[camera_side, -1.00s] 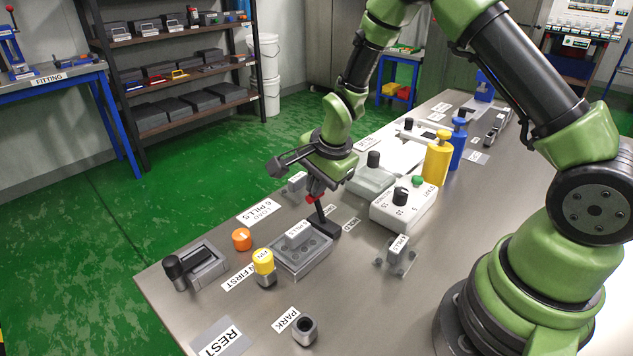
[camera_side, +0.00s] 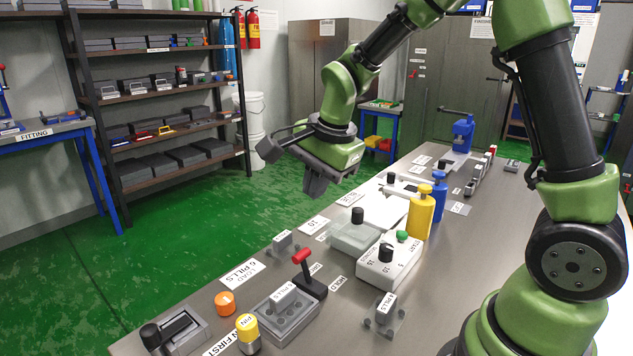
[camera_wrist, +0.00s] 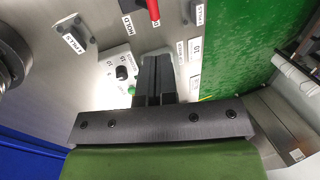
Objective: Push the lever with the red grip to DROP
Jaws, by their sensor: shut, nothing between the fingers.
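The lever has a red T-shaped grip (camera_side: 302,257) on a dark stem rising from a black base (camera_side: 312,288). In the side view the stem leans slightly to the left. A HOLD label (camera_side: 337,284) lies to the right of the base; another label (camera_side: 315,268) behind the stem is too small to read. My gripper (camera_side: 316,188) is shut and empty, well above the bench and apart from the lever. In the wrist view its fingers (camera_wrist: 155,80) are together, and the red grip (camera_wrist: 153,12) shows at the top edge, partly cut off.
A grey pill block (camera_side: 287,312) stands in front of the lever. A white box with a black knob and green button (camera_side: 389,262) is to its right. Yellow (camera_side: 421,216) and blue (camera_side: 439,197) bottles stand behind. An orange cap (camera_side: 225,303) and yellow pin (camera_side: 247,328) are at front left.

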